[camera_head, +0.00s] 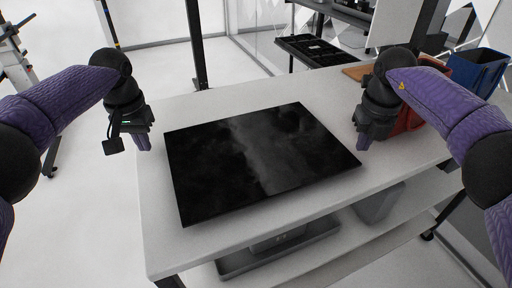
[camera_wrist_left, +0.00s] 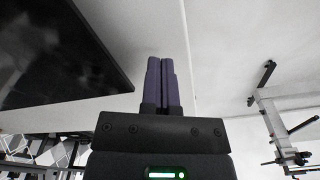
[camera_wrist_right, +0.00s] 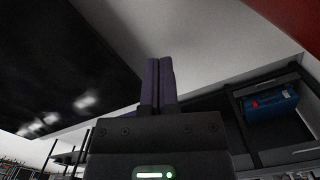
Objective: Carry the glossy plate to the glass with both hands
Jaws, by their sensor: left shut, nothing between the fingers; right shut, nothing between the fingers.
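The glossy plate (camera_head: 255,155) is a large black rectangular sheet lying flat on the white table. It also shows in the left wrist view (camera_wrist_left: 60,60) and in the right wrist view (camera_wrist_right: 60,70). My left gripper (camera_head: 144,145) is shut and empty, just off the plate's left edge. Its closed purple fingers show in the left wrist view (camera_wrist_left: 161,65). My right gripper (camera_head: 364,142) is shut and empty, just off the plate's right edge. Its closed fingers show in the right wrist view (camera_wrist_right: 160,68). I cannot make out the glass for certain.
The white table (camera_head: 160,250) has a bare strip around the plate. A red container (camera_head: 408,122) stands behind my right gripper, and a blue bin (camera_head: 478,70) is at the far right. A black tray (camera_head: 312,50) is beyond the table. A lower shelf (camera_head: 350,240) holds grey bins.

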